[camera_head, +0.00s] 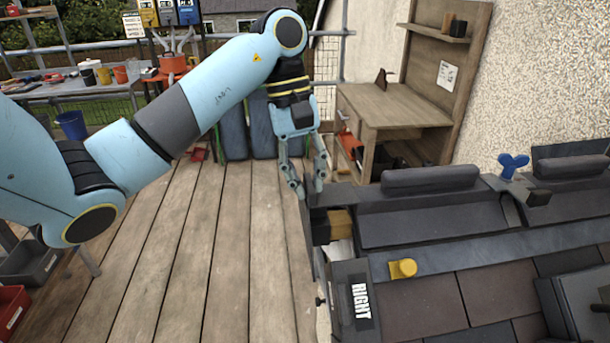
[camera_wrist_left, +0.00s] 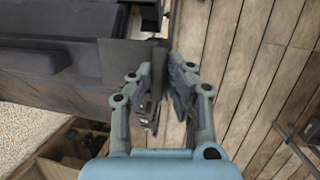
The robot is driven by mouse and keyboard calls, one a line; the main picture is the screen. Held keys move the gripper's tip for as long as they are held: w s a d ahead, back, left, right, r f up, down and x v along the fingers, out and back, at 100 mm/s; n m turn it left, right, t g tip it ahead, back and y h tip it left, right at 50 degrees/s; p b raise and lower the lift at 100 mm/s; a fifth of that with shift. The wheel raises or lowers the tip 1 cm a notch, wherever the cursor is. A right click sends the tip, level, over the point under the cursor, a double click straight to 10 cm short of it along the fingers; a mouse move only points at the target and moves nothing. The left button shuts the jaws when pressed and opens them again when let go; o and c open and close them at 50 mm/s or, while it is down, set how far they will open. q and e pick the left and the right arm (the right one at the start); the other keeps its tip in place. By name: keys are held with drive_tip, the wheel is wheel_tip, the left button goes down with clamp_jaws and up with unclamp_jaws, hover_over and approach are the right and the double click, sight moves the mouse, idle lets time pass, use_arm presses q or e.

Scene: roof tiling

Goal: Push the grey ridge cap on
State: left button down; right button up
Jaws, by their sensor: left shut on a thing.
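A grey ridge cap (camera_head: 345,195) lies at the near-left end of the roof ridge, a dark slab with its end towards my left gripper (camera_head: 307,190). In the left wrist view the cap's flat end (camera_wrist_left: 125,62) reaches between the fingertips of that gripper (camera_wrist_left: 163,70), which is shut on it. The fingers partly hide the cap's edge. Grey ridge pieces with raised rolls (camera_head: 430,180) run along the ridge to the right. Whether the cap is fully seated cannot be told. My right gripper is not in view.
A label reading RIGHT (camera_head: 362,302) marks the roof's edge. A wooden bench (camera_head: 395,105) stands behind. The plank floor (camera_head: 220,250) at left is mostly clear.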

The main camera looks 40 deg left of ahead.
use_arm(q)
drive_tip(key=shift+w+d, duration=0.15)
drive_tip(key=shift+w+d+p, duration=0.25)
drive_tip(key=shift+w+p, duration=0.05)
drive_tip(key=shift+p, duration=0.2)
drive_tip(key=shift+w+d, duration=0.25)
drive_tip(key=shift+w, duration=0.1)
idle(1.1)
drive_tip(key=c, duration=1.2)
unclamp_jaws()
drive_tip(key=shift+p, duration=0.3)
wheel_tip(320, 180, up, 6)
drive_tip(key=p, duration=0.5)
drive_tip(key=shift+p, duration=0.4)
